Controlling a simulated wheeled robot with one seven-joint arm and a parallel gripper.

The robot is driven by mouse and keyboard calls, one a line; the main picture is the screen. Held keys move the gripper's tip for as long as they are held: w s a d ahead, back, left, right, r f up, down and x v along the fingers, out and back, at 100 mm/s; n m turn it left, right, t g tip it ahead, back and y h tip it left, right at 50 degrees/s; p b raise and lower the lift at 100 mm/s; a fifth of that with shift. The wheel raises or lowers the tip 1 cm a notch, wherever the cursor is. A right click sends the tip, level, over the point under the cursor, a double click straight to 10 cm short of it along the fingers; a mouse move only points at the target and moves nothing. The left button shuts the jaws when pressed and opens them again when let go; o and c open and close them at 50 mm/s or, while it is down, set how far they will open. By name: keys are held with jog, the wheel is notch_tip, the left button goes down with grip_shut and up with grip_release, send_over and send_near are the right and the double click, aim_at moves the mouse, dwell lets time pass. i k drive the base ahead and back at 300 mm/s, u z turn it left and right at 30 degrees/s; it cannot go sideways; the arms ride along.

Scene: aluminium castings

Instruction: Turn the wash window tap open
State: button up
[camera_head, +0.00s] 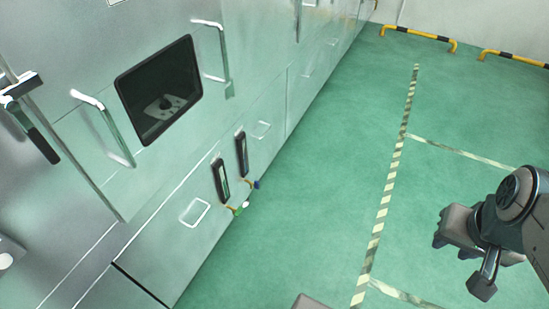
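On the lower front of the pale cabinet are two small taps below two dark upright gauges. One tap (238,210) has a green knob with a whitish piece beside it. The other tap (256,184) has a blue knob. Both are too small to tell how they are turned, and no label shows which is for the wash window. A dark-framed window (160,88) is above them, with a light plate inside. My gripper (462,232) is at the right, over the floor and well apart from the taps.
The upright gauges (221,181) and (242,154) stand out from the cabinet (190,150). Bar handles (110,130) and (219,58) flank the window. The green floor (310,190) is clear between cabinet and striped line (384,205). Yellow-black barriers (418,36) stand at the back.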

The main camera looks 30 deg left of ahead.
aim_at(238, 212)
jog(key=i, duration=1.85)
jog(key=u, duration=3.6)
